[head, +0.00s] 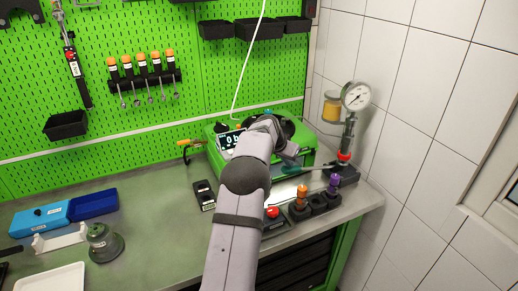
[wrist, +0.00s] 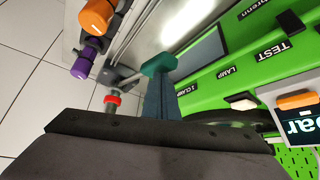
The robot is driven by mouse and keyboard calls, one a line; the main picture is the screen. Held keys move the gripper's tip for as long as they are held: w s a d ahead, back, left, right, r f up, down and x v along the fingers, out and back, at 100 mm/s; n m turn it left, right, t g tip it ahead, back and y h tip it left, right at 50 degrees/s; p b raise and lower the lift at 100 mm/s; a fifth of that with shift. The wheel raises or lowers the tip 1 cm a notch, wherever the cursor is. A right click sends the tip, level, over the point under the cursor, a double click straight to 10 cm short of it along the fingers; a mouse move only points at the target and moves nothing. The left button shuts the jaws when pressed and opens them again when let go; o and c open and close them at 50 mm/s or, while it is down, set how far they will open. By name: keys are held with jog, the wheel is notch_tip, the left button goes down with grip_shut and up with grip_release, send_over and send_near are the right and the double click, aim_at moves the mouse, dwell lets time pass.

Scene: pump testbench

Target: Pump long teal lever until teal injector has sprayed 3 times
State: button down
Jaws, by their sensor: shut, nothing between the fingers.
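No spray is visible.
The green test bench (head: 222,165) stands behind my arm, its display partly covered. The pressure gauge (head: 356,96) stands right, above a red ring. Orange (head: 301,192) and purple (head: 334,182) injectors stand in holders in front. The middle-left worktop is mostly clear.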

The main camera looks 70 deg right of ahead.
aim_at(284, 171)
jog(key=shift+f, duration=0.2)
jog(key=shift+w+a+f+b, duration=0.15)
jog(key=shift+f+b, duration=1.25)
jog(key=shift+f, duration=0.05)
jog(key=shift+w+a+f+b, duration=0.1)
jog(key=shift+a+f+b, duration=0.05)
jog(key=shift+f+b, duration=1.25)
jog(key=shift+r, duration=0.2)
jog(key=shift+s+d+r+p, duration=0.15)
jog(key=shift+r+p, duration=1.15)
jog(key=shift+r, duration=0.15)
jog(key=shift+s+d+r+p, duration=0.1)
jog(key=shift+d+r+p, duration=0.05)
jog(key=shift+r+p, duration=1.2)
jog(key=shift+w+a+f+b, duration=0.15)
jog(key=shift+f+b, duration=1.25)
jog(key=shift+f, duration=0.05)
jog(key=shift+w+a+f+b, duration=0.1)
jog(key=shift+a+f+b, duration=0.05)
jog(key=shift+f+b, duration=1.25)
jog(key=shift+r, duration=0.1)
